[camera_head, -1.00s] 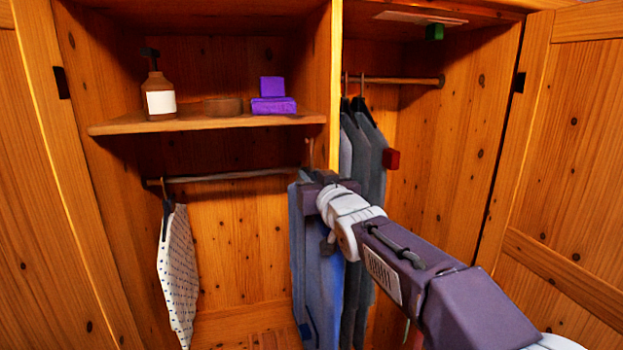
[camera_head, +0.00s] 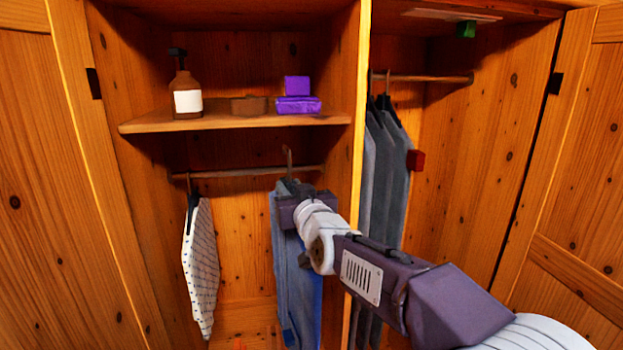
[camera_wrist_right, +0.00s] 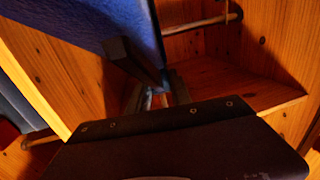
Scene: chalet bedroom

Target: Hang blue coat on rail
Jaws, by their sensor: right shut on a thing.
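The blue coat (camera_head: 299,285) hangs from its hanger in the left wardrobe compartment, roughly upright. My right gripper (camera_head: 293,190) is shut on it near the top, at the hanger. The hanger hook (camera_head: 288,158) rises above the gripper, close to the left rail (camera_head: 240,172). I cannot tell whether the hook is over the rail or in front of it. In the right wrist view the blue coat (camera_wrist_right: 85,22) fills the upper left, beside the dark gripper fingers (camera_wrist_right: 140,62). My left gripper is out of view.
A white patterned garment (camera_head: 200,265) hangs at the rail's left end. A divider (camera_head: 361,120) separates grey coats (camera_head: 385,180) on the right. Rail space between patterned garment and blue coat is free.

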